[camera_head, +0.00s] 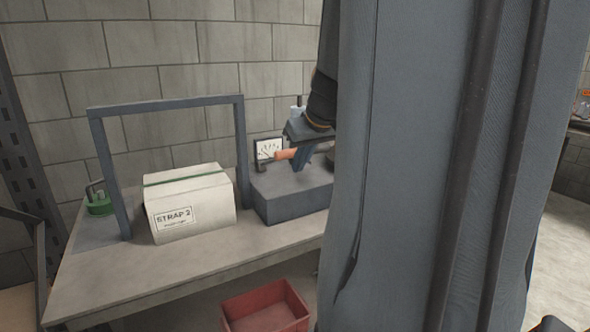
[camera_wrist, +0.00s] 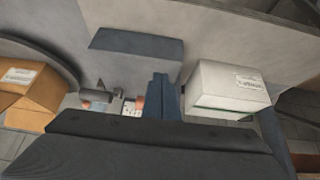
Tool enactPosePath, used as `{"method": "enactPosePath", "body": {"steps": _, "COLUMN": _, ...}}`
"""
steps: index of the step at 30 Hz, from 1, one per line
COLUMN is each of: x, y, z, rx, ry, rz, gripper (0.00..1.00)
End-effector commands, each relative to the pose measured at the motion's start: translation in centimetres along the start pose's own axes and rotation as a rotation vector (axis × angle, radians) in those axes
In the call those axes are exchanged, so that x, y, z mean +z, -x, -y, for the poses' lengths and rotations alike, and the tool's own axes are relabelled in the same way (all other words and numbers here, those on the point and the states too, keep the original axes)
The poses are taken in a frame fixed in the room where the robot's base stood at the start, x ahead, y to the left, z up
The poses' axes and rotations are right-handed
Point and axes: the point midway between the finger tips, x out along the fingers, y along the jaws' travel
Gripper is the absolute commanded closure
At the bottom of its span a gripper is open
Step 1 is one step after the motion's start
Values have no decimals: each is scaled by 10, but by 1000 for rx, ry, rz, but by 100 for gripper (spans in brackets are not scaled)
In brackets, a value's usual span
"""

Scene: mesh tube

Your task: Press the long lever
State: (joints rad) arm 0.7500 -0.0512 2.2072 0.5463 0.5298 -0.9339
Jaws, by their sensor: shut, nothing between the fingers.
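The lever has an orange grip (camera_head: 285,154) at the dark grey box (camera_head: 292,200) on the bench. In the wrist view, a bit of orange (camera_wrist: 140,102) shows just left of my fingers, and the rest of the lever is hidden. My gripper (camera_head: 304,171) is shut and empty, pointing down over the box, beside the orange grip. Whether it touches the lever I cannot tell. In the wrist view my gripper (camera_wrist: 160,77) shows as closed fingers in the middle. A white dial gauge (camera_head: 270,149) stands behind the lever.
A green object (camera_head: 98,203) sits at the bench's far left. A red bin (camera_head: 266,312) is below. My column blocks the right side.

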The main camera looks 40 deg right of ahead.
Motion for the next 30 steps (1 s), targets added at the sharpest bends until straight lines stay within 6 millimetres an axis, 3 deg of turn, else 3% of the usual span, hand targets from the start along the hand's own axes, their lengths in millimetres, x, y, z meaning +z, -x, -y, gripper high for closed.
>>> {"method": "enactPosePath", "body": {"steps": 3, "x": 8, "y": 19, "z": -1, "rx": 3, "ry": -1, "rz": -3, "gripper": 100}}
{"method": "enactPosePath", "body": {"steps": 9, "x": 17, "y": 38, "z": -2, "rx": 2, "ry": -2, "rz": -3, "gripper": 100}}
{"method": "enactPosePath", "body": {"steps": 30, "x": 19, "y": 44, "z": -2, "rx": 2, "ry": -2, "rz": -2, "gripper": 100}}
